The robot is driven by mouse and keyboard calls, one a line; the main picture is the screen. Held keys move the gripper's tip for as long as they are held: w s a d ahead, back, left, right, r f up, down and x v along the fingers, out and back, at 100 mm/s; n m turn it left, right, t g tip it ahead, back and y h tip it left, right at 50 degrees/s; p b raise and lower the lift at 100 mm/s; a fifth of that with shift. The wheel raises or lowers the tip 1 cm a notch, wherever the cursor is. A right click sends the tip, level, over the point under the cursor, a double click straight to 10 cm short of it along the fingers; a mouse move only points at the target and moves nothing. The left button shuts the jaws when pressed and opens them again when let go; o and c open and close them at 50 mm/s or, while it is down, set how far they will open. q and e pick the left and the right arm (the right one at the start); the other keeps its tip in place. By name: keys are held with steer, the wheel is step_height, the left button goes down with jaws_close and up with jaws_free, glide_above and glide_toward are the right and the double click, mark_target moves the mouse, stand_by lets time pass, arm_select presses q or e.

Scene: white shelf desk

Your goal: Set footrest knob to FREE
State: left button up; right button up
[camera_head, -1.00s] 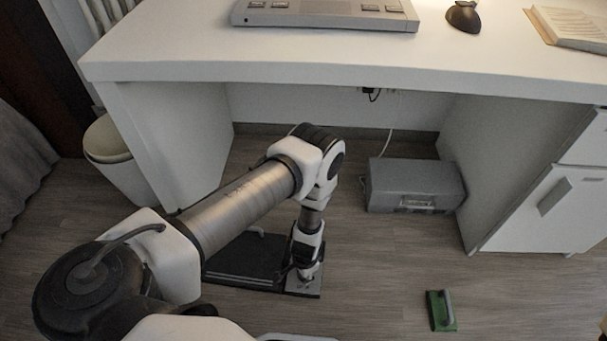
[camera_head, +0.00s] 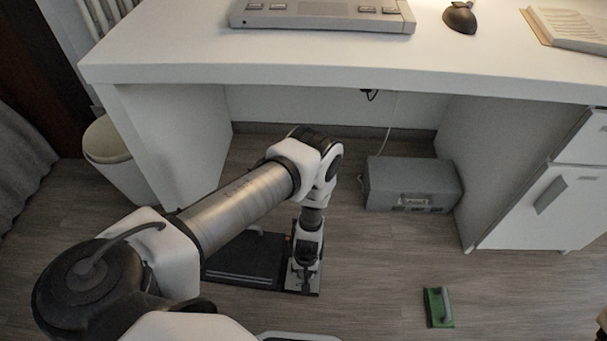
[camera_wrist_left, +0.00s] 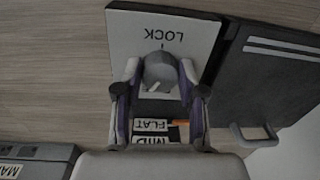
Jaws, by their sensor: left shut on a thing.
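The footrest (camera_head: 243,258) is a dark flat unit on the floor under the desk, with a pale control plate at its right end. In the left wrist view the plate (camera_wrist_left: 140,27) carries an upside-down LOCK label and a tick. The round grey knob (camera_wrist_left: 158,67) sits below that label, with a small light mark on its lower side. My left gripper (camera_head: 304,284) points down over the plate. In the left wrist view its fingers (camera_wrist_left: 160,78) are shut on the knob from both sides. FLAT and MID labels (camera_wrist_left: 151,126) show beside an orange pointer. No FREE label is readable.
The white desk (camera_head: 340,72) stands above the footrest. A grey box (camera_head: 410,184) lies on the floor to the right, and a green-based object (camera_head: 438,307) is nearer me. A bin (camera_head: 113,158) stands at the left. Floor between is clear.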

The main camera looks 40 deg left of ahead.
arm_select(q)
steer(key=n+p, duration=0.1)
steer(key=n, duration=0.4)
steer(key=shift+w+n+p, duration=0.1)
steer(key=shift+n+p, duration=0.25)
steer(key=shift+n, duration=0.05)
stand_by(0.3)
steer(key=o, duration=1.1)
steer(key=shift+o, duration=0.2)
step_height(320, 180, up, 12)
steer(key=shift+w+d, duration=0.15)
steer(key=shift+w, duration=0.1)
